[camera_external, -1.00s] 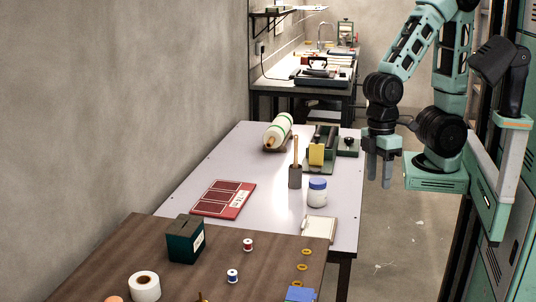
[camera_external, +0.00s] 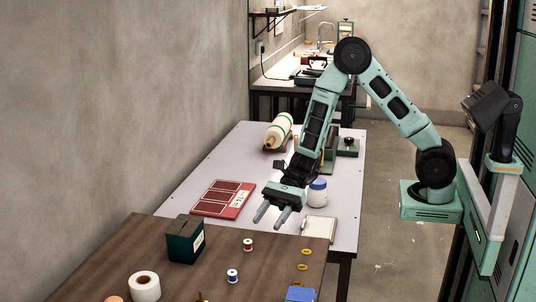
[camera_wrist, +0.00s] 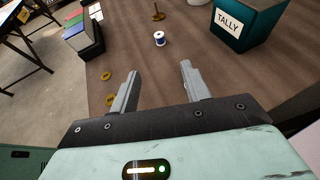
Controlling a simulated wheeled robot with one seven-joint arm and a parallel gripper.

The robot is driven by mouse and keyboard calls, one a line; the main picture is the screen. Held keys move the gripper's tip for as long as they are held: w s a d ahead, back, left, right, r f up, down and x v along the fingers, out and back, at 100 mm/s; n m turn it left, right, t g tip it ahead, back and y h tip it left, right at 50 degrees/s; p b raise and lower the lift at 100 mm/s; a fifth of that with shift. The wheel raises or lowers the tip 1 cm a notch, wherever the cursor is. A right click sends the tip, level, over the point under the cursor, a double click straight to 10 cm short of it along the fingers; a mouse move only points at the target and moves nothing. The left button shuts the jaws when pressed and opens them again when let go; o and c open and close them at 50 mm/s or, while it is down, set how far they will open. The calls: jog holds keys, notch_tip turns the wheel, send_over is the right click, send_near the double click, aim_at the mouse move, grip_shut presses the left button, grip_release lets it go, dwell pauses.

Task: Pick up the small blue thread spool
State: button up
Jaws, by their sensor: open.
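The small blue thread spool (camera_external: 232,276) stands upright on the brown wooden table, with white ends and a blue band. It also shows in the wrist view (camera_wrist: 159,39), beyond the gap between my fingers. My gripper (camera_external: 272,222) is open and empty, angled down over the table's far edge. It is beyond the spool and to its right in the external view, well apart from it. In the wrist view, my two grey fingers (camera_wrist: 160,70) are spread, with bare wood between them.
A red spool (camera_external: 248,244) stands near the blue one. A dark green box (camera_external: 186,240), marked TALLY in the wrist view, is to the left. Several yellow rings (camera_external: 305,252) lie at right. Wood around the blue spool is clear.

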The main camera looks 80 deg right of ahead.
send_near(235, 271)
jog(key=x, duration=0.3)
jog(key=shift+w+a+f+p, duration=0.15)
jog(key=shift+w+f+p, duration=0.05)
jog(key=shift+f+p, duration=0.15)
jog(key=x, duration=0.5)
jog(key=shift+f+p, duration=0.2)
jog(key=shift+p, duration=0.1)
jog(key=shift+c, duration=0.4)
grip_shut()
